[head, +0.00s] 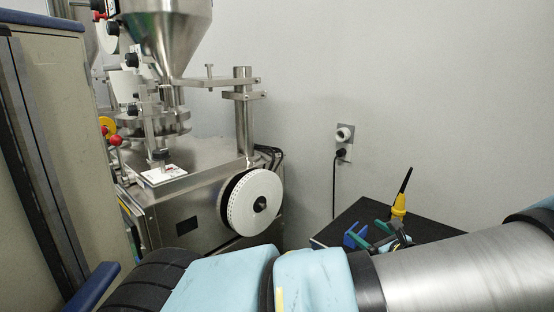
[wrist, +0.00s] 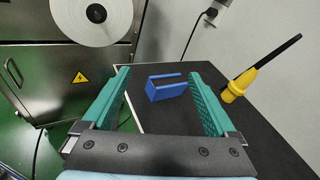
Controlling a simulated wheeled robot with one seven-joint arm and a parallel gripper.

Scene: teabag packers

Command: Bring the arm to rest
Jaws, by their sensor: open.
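My gripper (wrist: 160,100) is open in the wrist view, its two green fingers wide apart. It is empty. A blue bracket-shaped piece (wrist: 168,88) lies beyond and between the fingers, on a black table top (wrist: 185,125). In the head view my gripper (head: 375,238) shows small at the right, over the black table (head: 352,218), partly hidden behind my arm. The blue piece (head: 355,236) shows beside the fingers there. I cannot tell the exact gap between gripper and table.
A yellow tool with a black tip (head: 401,195) stands upright on the table; it also shows in the wrist view (wrist: 236,88). A steel packing machine (head: 190,210) with a white reel (head: 240,200) stands left of the table. A socket with a plugged cable (head: 343,145) is on the wall.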

